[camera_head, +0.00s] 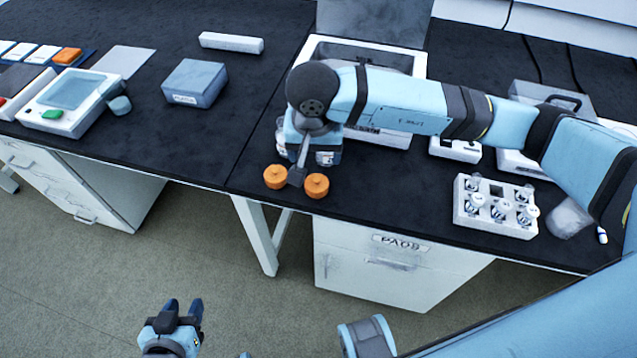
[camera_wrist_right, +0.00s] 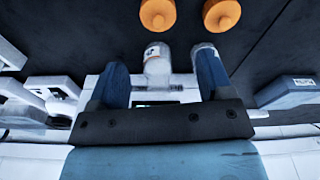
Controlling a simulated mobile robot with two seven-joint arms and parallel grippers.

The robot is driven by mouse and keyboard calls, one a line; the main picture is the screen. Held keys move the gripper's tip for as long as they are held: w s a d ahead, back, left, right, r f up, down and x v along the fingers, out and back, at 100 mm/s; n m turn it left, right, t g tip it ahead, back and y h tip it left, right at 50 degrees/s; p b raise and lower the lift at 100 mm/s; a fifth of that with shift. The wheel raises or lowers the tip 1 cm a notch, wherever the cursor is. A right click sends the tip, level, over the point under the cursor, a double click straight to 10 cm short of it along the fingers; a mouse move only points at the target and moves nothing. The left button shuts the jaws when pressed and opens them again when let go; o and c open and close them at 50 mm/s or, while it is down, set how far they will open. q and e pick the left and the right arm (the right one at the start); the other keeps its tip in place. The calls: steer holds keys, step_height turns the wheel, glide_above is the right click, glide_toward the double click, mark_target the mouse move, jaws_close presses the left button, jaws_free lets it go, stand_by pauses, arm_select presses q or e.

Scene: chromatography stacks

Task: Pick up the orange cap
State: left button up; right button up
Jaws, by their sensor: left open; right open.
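Two orange caps, a left one (camera_head: 275,177) and a right one (camera_head: 316,186), are near the front edge of the black bench in the head view. Both also show at the top of the right wrist view, one at the middle (camera_wrist_right: 158,14) and one further right (camera_wrist_right: 221,14). My right gripper (camera_head: 312,152) is just behind the caps in the head view, its fingers partly hidden by my wrist. In the wrist view its blue fingers (camera_wrist_right: 160,72) are apart, with no cap between them. My left gripper (camera_head: 180,318) is open and empty, low over the floor in front of the bench.
A clear bottle (camera_wrist_right: 157,62) shows between my right fingers in the wrist view; its distance is unclear. A white vial rack (camera_head: 490,222) stands right of the caps. A blue-grey box (camera_head: 195,83) and a balance-like device (camera_head: 70,110) are left. Bench left of the caps is clear.

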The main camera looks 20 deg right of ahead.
mark_target(316, 179)
steer(key=f, duration=0.5)
steer(key=shift+w+d+f, duration=0.1)
steer(key=shift+w+f, duration=0.15)
steer(key=shift+f, duration=0.05)
step_height(316, 179, down, 5)
steer(key=shift+w+d+r+b, duration=0.1)
steer(key=shift+d+b, duration=0.05)
steer(key=shift+b, duration=0.25)
arm_select(q)
steer(key=shift+w+d, duration=0.1)
steer(key=shift+d, duration=0.05)
arm_select(e)
steer(key=shift+f, duration=0.35)
steer(key=c, duration=0.7)
arm_select(q)
steer(key=shift+f, duration=0.15)
arm_select(e)
steer(key=shift+c, duration=0.4)
steer(key=shift+r, duration=0.1)
